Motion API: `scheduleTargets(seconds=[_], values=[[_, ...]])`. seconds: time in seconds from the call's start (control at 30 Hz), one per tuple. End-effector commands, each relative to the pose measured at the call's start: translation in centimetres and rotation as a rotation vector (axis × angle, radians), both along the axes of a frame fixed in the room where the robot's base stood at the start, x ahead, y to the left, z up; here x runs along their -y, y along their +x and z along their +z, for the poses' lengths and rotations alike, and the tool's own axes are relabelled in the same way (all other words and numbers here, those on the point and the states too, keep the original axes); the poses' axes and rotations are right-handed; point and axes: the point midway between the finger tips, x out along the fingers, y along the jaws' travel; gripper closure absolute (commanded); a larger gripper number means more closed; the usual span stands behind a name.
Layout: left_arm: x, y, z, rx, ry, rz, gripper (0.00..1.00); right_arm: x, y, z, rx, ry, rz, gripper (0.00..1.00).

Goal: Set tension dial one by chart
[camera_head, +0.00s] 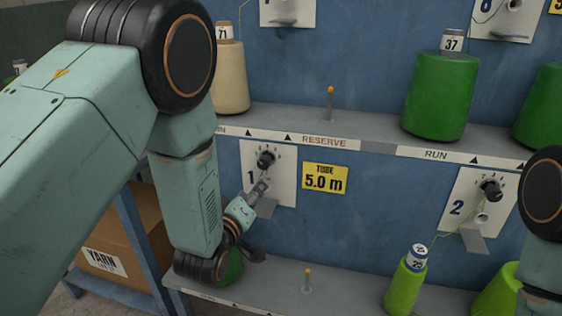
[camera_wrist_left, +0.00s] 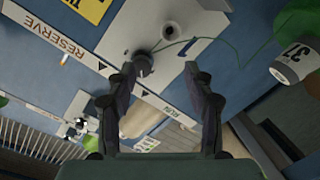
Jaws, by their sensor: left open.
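Tension dial one (camera_head: 266,160) is a black knob on a white plate (camera_head: 288,165) marked 1, on the blue panel. The dial also shows in the left wrist view (camera_wrist_left: 141,62), pointing direction too small to read. My left gripper (camera_head: 261,188) is just below the dial in the head view, apart from it as far as I can tell. In the left wrist view my left gripper (camera_wrist_left: 160,72) is open and empty, with the dial beyond the left-hand fingertip. A yellow card (camera_head: 325,178) reads TUBE 5.0 m. No chart is recognisable. My right gripper is out of frame.
Dial two (camera_head: 491,188) is on its own plate at right. A shelf (camera_head: 370,127) above holds a cream cone (camera_head: 231,80) and green cones (camera_head: 440,95). A lower shelf (camera_head: 335,302) carries a lime cone (camera_head: 403,287) and a peg (camera_head: 308,281). A thread runs near plate one.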

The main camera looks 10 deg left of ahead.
Motion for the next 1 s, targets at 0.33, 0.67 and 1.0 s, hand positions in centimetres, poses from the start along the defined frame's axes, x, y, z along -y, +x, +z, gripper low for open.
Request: scheduleTargets(seconds=[0.33,0.67,1.0], values=[[-0.5,0.0,2.9,0.125,-0.216,0.021,0.47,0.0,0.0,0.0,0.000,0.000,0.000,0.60],[-0.4,4.1,2.8,0.127,-0.221,0.021,0.47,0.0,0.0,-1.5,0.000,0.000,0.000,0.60],[-0.1,7.7,2.8,0.122,-0.219,0.019,0.47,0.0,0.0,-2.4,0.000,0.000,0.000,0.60]])
